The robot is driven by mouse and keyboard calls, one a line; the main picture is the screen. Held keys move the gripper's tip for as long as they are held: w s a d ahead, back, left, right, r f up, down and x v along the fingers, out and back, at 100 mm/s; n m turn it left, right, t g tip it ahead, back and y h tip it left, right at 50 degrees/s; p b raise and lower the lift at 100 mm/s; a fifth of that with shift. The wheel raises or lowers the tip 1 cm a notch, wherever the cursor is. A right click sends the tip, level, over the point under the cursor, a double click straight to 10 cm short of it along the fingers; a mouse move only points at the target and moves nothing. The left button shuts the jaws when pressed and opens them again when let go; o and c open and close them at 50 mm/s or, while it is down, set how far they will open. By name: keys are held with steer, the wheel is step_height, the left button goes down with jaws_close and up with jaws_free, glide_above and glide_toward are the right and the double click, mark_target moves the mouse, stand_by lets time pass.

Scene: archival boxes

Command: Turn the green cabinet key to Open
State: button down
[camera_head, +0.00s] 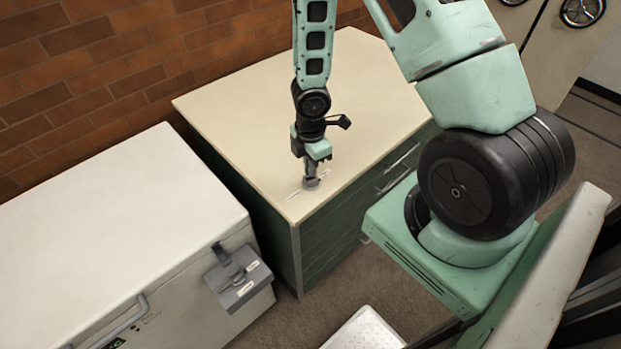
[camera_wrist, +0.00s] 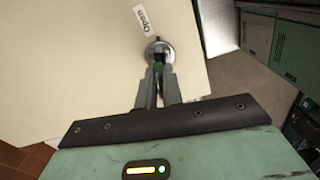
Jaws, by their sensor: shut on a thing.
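The green cabinet (camera_head: 325,240) has a cream top, and a round metal lock (camera_head: 310,183) sits on that top near its front edge. My gripper (camera_head: 311,172) points down at the lock from above. In the wrist view my gripper (camera_wrist: 158,85) is shut on the green key (camera_wrist: 158,70), at the round lock (camera_wrist: 158,48). Only a small part of the key shows between the fingers. A white label reading "Open" (camera_wrist: 143,18) lies just beyond the lock in the wrist view. In the head view two small labels flank the lock, too small to read.
A white chest (camera_head: 110,235) with a grey latch box (camera_head: 238,278) stands left of the cabinet. A brick wall (camera_head: 100,70) is behind. The cabinet top (camera_head: 375,90) is otherwise clear. A white block (camera_head: 365,330) stands on the floor in front.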

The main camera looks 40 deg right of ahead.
steer(key=shift+n, duration=0.4)
steer(key=n, duration=0.3)
steer(key=c, duration=0.9)
jaws_free()
step_height(320, 180, up, 9)
steer(key=p, duration=0.9)
steer(key=shift+p, duration=0.3)
